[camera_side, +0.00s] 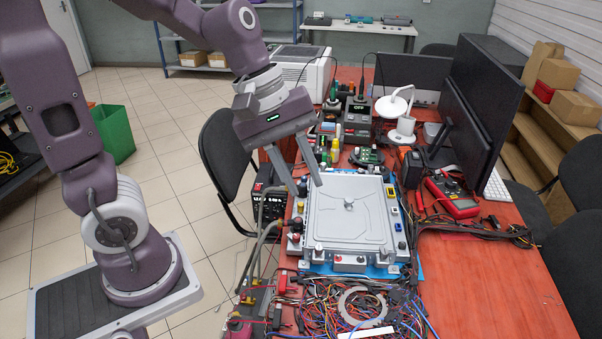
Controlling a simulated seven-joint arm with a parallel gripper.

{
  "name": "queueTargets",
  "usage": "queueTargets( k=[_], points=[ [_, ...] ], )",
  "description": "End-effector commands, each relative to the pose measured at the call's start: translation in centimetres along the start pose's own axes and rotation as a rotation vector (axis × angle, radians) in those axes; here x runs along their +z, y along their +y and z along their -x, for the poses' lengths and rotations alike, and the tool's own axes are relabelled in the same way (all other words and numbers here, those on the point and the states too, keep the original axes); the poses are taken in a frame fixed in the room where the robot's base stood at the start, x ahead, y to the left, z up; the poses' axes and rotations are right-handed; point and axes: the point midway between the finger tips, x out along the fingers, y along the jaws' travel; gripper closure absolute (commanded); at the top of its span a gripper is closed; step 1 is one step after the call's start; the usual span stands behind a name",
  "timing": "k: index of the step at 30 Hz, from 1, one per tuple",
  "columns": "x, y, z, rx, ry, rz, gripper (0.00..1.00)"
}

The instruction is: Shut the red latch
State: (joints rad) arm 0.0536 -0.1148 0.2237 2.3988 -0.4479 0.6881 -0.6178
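A flat grey housing (347,213) lies on a blue mat (412,271) on the red-brown table. Dark hoses (262,238) run along its left side to fittings on its left edge. Small red parts show near its front left corner (283,277) and on its front edge (337,259). They are too small to tell which is the red latch, or whether it is open or shut. My gripper (306,187) points down over the housing's back left corner. Its two fingers are apart with nothing visible between them.
A tangle of coloured wires (350,308) with a grey ring (362,306) lies in front of the housing. A red multimeter (451,196) and black cables are to the right. Bottles (334,150) and a green circuit board (367,156) stand behind. The table's front right is clear.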

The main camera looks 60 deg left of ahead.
Motion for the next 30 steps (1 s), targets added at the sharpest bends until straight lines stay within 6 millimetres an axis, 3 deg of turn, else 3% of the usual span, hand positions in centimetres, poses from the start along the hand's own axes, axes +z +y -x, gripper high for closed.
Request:
queueTargets(
  k=[4, 6, 8, 12, 14, 18, 21, 24, 30],
  points=[
    [0.0, 0.0, 0.0, 0.000, 0.000, 0.002, 0.73],
    [-0.3, -0.1, -0.3, -0.016, 0.005, -0.016, 0.60],
    [-1.4, -0.8, -1.6, -0.085, 0.025, -0.110, 0.60],
    [-7.4, -4.3, -7.4, -0.387, -0.013, -0.665, 0.60],
    [-10.2, -5.6, -10.1, -0.459, -0.086, -0.947, 0.60],
    [-15.0, -6.7, -15.6, -0.440, -0.215, -1.475, 0.60],
    [-16.8, -6.5, -18.0, -0.383, -0.230, -1.686, 0.60],
    [-17.6, -6.5, -19.1, -0.359, -0.227, -1.770, 0.60],
    [-17.9, -7.7, -22.6, -0.358, -0.229, -1.779, 0.60]
  ],
)
